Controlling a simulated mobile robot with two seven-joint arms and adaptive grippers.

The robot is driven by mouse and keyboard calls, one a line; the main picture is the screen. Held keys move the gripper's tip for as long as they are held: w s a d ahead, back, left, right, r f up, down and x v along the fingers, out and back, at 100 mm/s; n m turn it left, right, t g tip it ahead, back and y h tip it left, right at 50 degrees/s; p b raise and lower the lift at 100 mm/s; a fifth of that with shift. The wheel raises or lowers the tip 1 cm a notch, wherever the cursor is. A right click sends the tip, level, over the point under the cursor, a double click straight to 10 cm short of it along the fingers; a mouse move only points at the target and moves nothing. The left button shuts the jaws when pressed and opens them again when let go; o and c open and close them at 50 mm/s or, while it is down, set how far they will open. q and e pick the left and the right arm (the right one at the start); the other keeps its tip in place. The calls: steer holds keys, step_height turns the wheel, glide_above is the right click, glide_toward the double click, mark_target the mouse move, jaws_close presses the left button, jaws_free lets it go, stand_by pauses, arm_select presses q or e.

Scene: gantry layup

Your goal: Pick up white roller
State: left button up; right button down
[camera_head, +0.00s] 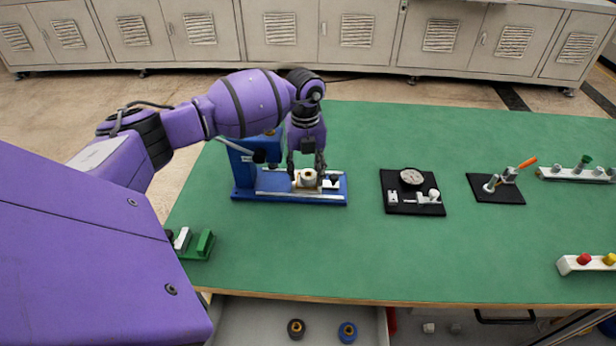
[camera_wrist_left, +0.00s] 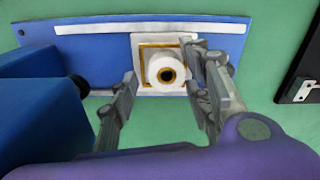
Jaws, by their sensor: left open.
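The white roller (camera_head: 308,177) stands on the blue fixture (camera_head: 270,188) on the green table. In the left wrist view the white roller (camera_wrist_left: 166,73) shows a brass-coloured ring around a dark hole, on a white pad with a brass-coloured frame. My left gripper (camera_head: 306,172) points down at the roller. In the left wrist view my left gripper (camera_wrist_left: 163,92) is open, with one finger on each side of the roller. I cannot tell whether either finger touches it. My right gripper is in neither view.
A black plate with a dial gauge (camera_head: 411,177) lies right of the fixture. A black plate with an orange-handled clamp (camera_head: 527,162) is farther right. A green block piece (camera_head: 205,243) sits at the table's left front. The middle front of the table is clear.

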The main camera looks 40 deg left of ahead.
arm_select(q)
steer(key=shift+c, duration=0.5)
steer(key=shift+r, duration=0.1)
steer(key=c, duration=1)
steer(key=shift+r, duration=0.1)
